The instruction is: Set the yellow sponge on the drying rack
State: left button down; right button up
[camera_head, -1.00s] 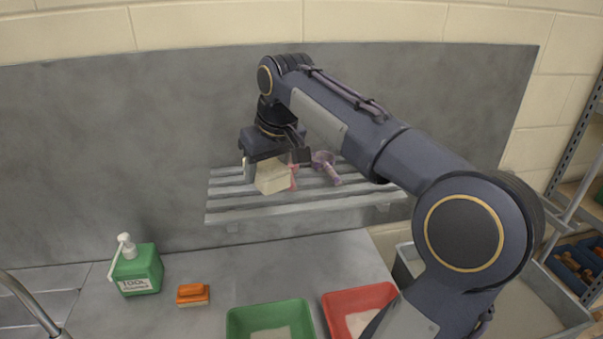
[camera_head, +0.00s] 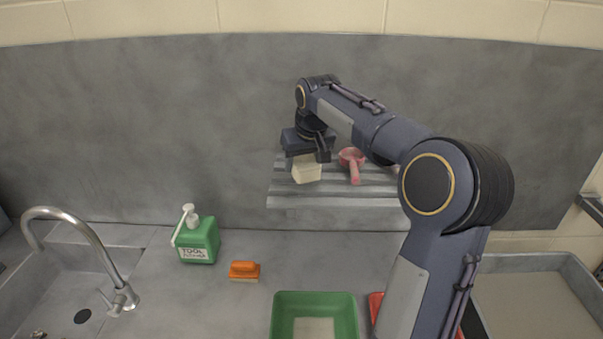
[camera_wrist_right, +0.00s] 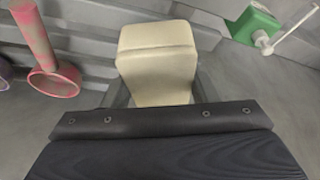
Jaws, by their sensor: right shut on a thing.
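My right gripper (camera_head: 308,158) is shut on a cream, pale yellow block, the sponge (camera_head: 306,173). In the head view the sponge is over the left part of the slatted grey drying rack (camera_head: 287,202) on the back wall. I cannot tell whether it touches the slats. In the right wrist view the sponge (camera_wrist_right: 158,62) juts out beyond the dark gripper body, between the fingers. My left gripper is in neither view.
A pink scoop (camera_head: 353,162) lies on the rack just right of the sponge. Below are a green soap bottle (camera_head: 200,241), an orange brush (camera_head: 244,269), a green tub (camera_head: 314,298), a partly hidden red tub (camera_head: 375,303) and a sink tap (camera_head: 85,243).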

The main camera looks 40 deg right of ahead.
jog(key=x, duration=0.3)
jog(key=shift+s+a+f, duration=0.15)
jog(key=shift+s+f, duration=0.05)
jog(key=shift+f, duration=0.35)
jog(key=shift+f, duration=0.15)
jog(key=o, duration=1)
